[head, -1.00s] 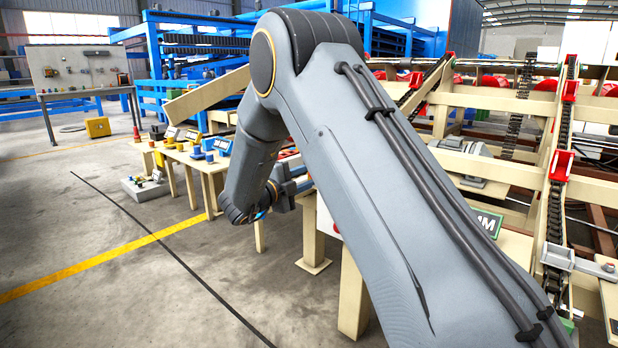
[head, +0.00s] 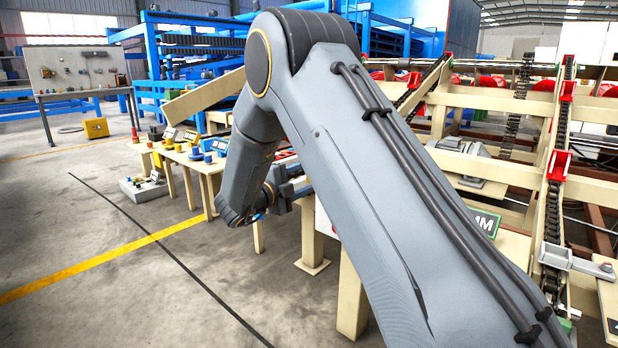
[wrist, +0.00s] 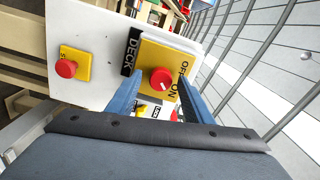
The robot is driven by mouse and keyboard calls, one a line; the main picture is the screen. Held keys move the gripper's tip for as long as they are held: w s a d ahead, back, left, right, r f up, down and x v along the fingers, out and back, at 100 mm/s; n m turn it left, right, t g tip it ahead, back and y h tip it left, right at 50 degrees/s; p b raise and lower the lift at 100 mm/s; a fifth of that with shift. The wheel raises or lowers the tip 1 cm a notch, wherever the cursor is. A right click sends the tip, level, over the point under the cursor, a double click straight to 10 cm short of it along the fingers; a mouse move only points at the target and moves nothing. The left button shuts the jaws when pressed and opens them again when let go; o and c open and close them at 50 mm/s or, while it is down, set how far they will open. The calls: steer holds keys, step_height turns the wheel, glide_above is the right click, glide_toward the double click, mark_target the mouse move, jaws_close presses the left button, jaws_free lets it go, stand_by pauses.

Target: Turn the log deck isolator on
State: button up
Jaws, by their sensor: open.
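In the wrist view a red rotary knob (wrist: 160,79) sits on a yellow plate (wrist: 150,53) marked OFF and ON. A black label (wrist: 131,52) beside the plate reads DECK. A small pale mark shows on the knob, but I cannot tell surely which word it points at. My gripper (wrist: 157,88) is open, with one blue finger to each side of the knob in the picture. I cannot tell whether either finger touches it. In the head view my gripper (head: 299,190) is partly hidden behind my arm, and the knob is hidden.
A red button (wrist: 66,68) on a yellow plate is on the same white panel (wrist: 86,27), to the left. Grey rails (wrist: 235,70) run along the right. In the head view a bench with controls (head: 205,165) stands behind my wrist; open floor (head: 90,220) lies left.

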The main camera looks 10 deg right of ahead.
steer(key=v, duration=0.7)
steer(key=shift+p, duration=0.45)
steer(key=shift+s, duration=0.15)
